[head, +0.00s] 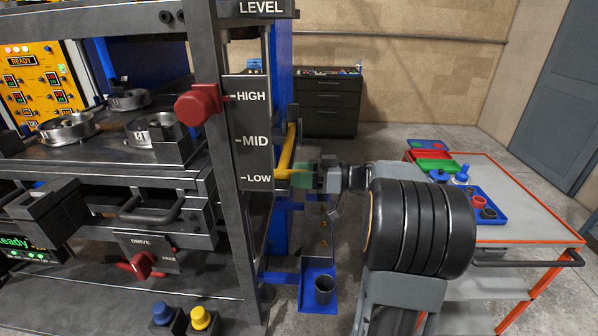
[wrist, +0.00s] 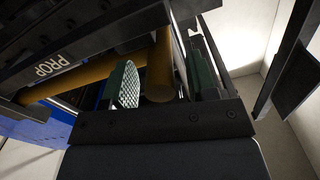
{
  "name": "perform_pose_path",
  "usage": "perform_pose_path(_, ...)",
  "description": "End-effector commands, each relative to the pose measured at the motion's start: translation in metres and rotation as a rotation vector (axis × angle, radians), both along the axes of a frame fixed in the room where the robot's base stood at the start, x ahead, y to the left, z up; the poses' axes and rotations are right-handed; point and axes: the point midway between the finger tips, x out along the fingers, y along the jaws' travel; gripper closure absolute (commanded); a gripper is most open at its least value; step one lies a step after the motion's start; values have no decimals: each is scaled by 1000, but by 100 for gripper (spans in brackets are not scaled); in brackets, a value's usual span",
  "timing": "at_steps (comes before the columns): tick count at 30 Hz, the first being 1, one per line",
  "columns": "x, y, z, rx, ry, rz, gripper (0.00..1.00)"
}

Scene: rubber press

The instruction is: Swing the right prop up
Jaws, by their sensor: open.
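The right prop (head: 289,147) is a yellow bar on the right side of the press frame, with a yellow handle reaching right at the height of the LOW mark. My gripper (head: 305,176) is at the right end of this handle, its green fingers level with it. In the wrist view the yellow prop (wrist: 160,72) shows as a thick round rod pointing at the camera, between the two fingers of my gripper (wrist: 162,80). The fingers are open, one on each side of the rod. I cannot tell whether either pad touches it. A plate marked PROP (wrist: 56,64) is at left.
The press frame (head: 232,200) stands close left of my gripper, with a red knob (head: 198,104) on its level scale. A blue tray with a dark cup (head: 324,290) is below. A cart (head: 520,215) with coloured trays stands at right. A dark cabinet (head: 330,105) is behind.

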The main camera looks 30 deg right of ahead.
Motion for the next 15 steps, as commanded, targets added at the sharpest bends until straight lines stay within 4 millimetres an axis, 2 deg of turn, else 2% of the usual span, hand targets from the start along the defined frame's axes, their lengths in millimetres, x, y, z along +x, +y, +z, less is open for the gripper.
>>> perform_pose_path(11,2,5,0,-1,0,0,47)
perform_pose_path(15,2,4,0,-1,0,0,58)
